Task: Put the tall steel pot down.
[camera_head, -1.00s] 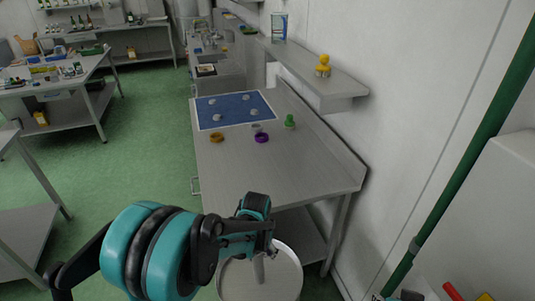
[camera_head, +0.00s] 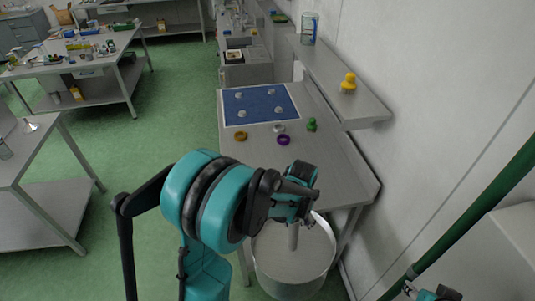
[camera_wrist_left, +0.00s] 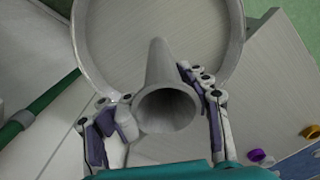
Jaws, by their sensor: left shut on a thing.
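The tall steel pot (camera_head: 272,258) is a wide grey round vessel with a pale rim, in front of the near end of the steel table (camera_head: 330,180) in the head view. A grey post stands up from its middle. My left gripper (camera_head: 296,212) is shut on this post. In the left wrist view, the fingers (camera_wrist_left: 160,115) sit on either side of the tapered, hollow-ended post, with the pot's round rim (camera_wrist_left: 236,45) beyond. The pot's underside is hidden. My right gripper (camera_head: 412,291) shows only partly at the bottom edge; its fingers are unclear.
The table holds a blue mat (camera_head: 258,118) with several pale round pieces, an orange ring (camera_head: 240,136), a purple ring (camera_head: 283,140) and a green piece (camera_head: 312,124). Its near part is bare. A wall shelf (camera_head: 345,98) overhangs its right side. A green pipe (camera_head: 475,215) slants at right.

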